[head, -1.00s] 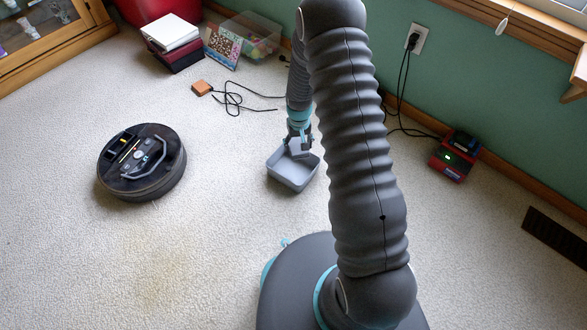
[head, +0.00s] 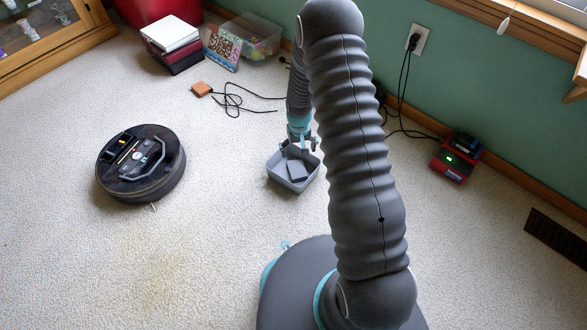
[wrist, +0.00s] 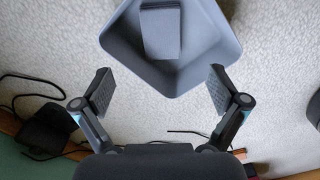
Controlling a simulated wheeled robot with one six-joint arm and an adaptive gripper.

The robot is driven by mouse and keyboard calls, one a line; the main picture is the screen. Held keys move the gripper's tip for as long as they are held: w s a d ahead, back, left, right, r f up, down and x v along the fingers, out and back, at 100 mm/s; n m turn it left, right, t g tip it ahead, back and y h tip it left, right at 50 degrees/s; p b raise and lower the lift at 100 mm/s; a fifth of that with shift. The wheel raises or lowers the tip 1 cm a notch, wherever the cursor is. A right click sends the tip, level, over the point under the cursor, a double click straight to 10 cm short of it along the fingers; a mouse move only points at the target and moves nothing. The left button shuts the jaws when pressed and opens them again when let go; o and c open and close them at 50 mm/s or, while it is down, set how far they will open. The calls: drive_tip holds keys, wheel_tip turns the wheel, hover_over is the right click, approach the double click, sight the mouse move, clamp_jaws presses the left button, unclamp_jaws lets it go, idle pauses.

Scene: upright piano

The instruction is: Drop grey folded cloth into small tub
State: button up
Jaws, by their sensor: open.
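The small tub (head: 291,184) is a grey-blue open box on the carpet, left of my arm in the head view. It also shows at the top of the wrist view (wrist: 200,75). The grey folded cloth (wrist: 162,30) lies inside the tub, against its floor as far as the wrist view shows. It also shows in the tub in the head view (head: 297,170). My gripper (wrist: 160,85) is open and empty, its two fingers spread apart by the near side of the tub. In the head view my gripper (head: 300,146) is just above the tub.
A round robot vacuum (head: 140,163) sits on the carpet at left. A black cable with an orange-brown block (head: 201,88) lies behind the tub. A clear bin (head: 250,37) and stacked boxes (head: 172,43) stand at the back. A red charger (head: 456,157) is at right.

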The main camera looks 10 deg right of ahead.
wheel_tip(320, 180, up, 12)
idle(0.6)
